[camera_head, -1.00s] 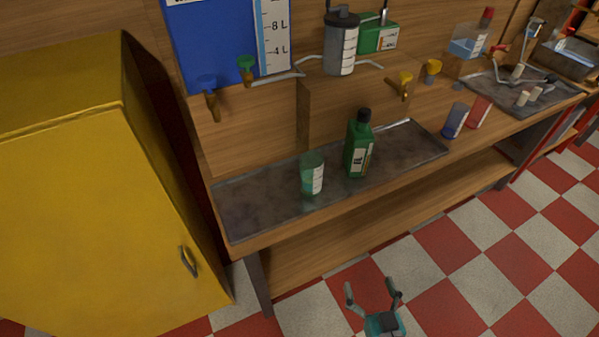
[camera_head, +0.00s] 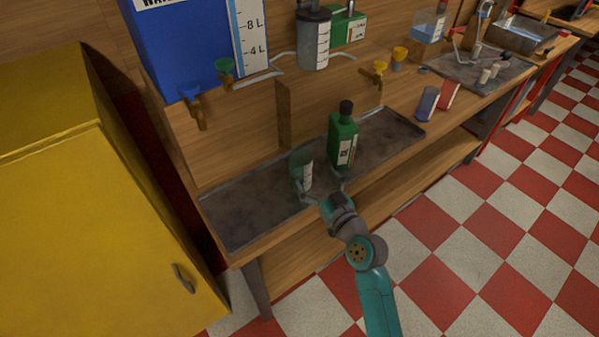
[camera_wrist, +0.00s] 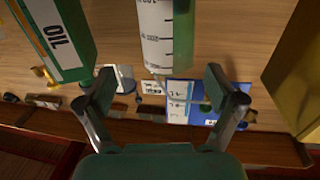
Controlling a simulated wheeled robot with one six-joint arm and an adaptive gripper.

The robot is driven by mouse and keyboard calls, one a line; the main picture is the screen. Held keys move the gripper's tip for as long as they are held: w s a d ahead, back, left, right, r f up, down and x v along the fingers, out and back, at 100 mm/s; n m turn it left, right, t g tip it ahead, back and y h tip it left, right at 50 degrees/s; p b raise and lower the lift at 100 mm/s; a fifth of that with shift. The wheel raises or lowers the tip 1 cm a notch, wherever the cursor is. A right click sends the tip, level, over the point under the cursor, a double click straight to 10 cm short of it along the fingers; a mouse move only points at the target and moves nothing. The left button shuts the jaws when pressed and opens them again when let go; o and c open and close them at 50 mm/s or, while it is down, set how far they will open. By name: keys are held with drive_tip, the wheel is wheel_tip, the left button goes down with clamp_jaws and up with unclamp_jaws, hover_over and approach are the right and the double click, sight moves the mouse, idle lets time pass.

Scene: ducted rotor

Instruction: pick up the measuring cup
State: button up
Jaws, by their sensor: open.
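The measuring cup (camera_head: 301,166), clear green with a white scale label, stands upright on the dark tray (camera_head: 240,213) at the front of the bench. In the wrist view, the cup (camera_wrist: 166,40) is at top centre, ahead of the fingertips and in the gap between them. My gripper (camera_head: 319,187) is open at the tray's front edge, close to the cup. One finger overlaps the cup's lower part in the head view; whether they touch is unclear. The fingers also show in the wrist view (camera_wrist: 162,82), with nothing held between them.
A green oil bottle (camera_head: 343,140) stands right of the cup and shows close at the wrist view's left (camera_wrist: 58,38). A yellow cabinet (camera_head: 90,230) is left. The tray's left part is clear.

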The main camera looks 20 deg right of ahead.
sight(306, 170)
drive_tip(key=shift+w+a, duration=0.3)
drive_tip(key=shift+w, duration=0.9)
drive_tip(key=shift+w+a, duration=0.35)
drive_tip(key=shift+w, duration=0.8)
drive_tip(key=shift+w+a, duration=0.3)
drive_tip(key=shift+w, duration=0.9)
drive_tip(key=c, duration=1.4)
drive_tip(key=shift+r, duration=0.15)
drive_tip(key=shift+c, duration=0.2)
wheel_tip(306, 170, up, 23)
